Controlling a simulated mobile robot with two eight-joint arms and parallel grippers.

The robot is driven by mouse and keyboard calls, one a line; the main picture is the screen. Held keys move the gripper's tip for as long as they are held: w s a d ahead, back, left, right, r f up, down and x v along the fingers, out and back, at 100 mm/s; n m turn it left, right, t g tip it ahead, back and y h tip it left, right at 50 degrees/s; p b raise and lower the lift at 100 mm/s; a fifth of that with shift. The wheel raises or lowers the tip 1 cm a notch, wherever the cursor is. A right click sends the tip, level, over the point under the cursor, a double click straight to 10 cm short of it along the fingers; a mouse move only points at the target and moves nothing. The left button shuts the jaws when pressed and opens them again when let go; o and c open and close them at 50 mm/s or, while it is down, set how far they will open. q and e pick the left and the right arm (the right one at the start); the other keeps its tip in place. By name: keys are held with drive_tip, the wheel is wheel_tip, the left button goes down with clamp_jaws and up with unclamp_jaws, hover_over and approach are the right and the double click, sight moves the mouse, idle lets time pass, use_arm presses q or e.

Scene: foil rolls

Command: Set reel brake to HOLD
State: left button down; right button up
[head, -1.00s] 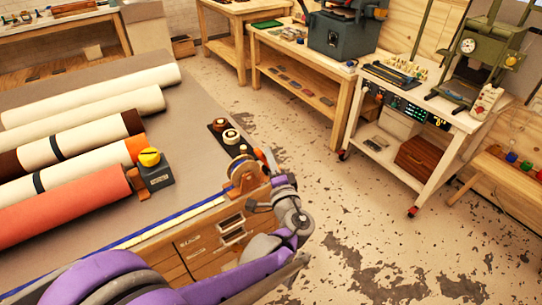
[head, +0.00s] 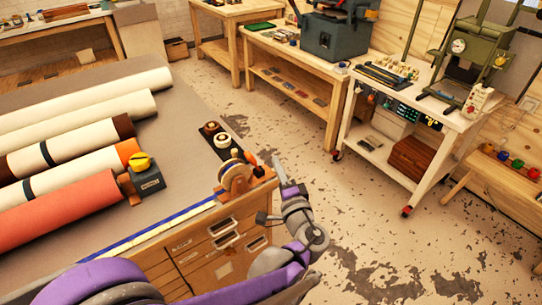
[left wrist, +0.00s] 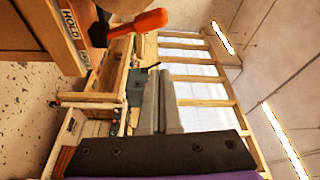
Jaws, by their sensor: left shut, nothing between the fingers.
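The reel brake is an orange lever (head: 250,158) by the brass-coloured reel (head: 236,176) at the bench's near right corner. In the left wrist view its orange handle (left wrist: 140,22) sticks out from a dark pivot beside a HOLD label (left wrist: 72,29). A second label below HOLD is partly hidden, and I cannot tell which mark the lever is at. My left gripper (head: 277,160) is shut and empty, just right of the lever and apart from it. Its grey fingers (left wrist: 160,76) lie together below the handle in the left wrist view. My right gripper is out of view.
Several fabric or foil rolls (head: 85,155) lie on the bench at left. A yellow-topped grey block (head: 147,175) and a dark tray with two small spools (head: 222,140) stand nearby. A white cart (head: 445,150) is at right. The floor between is clear.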

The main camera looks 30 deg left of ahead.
use_arm(q)
drive_tip(key=v, duration=0.4)
drive_tip(key=shift+s+d+f, duration=0.15)
drive_tip(key=shift+s+f, duration=0.05)
drive_tip(key=shift+s, duration=0.05)
drive_tip(key=s+a+f+n+g+h+p, duration=0.25)
drive_tip(key=s+f+g+h, duration=0.25)
drive_tip(key=s+f, duration=0.25)
drive_tip(key=s+d+f+n+g+h+p, duration=0.1)
drive_tip(key=s+d+f+n+h, duration=0.2)
drive_tip(key=s+d+h, duration=0.6)
drive_tip(key=shift+d+n+g, duration=0.4)
drive_tip(key=shift+d+n, duration=0.05)
drive_tip(key=shift+d, duration=0.05)
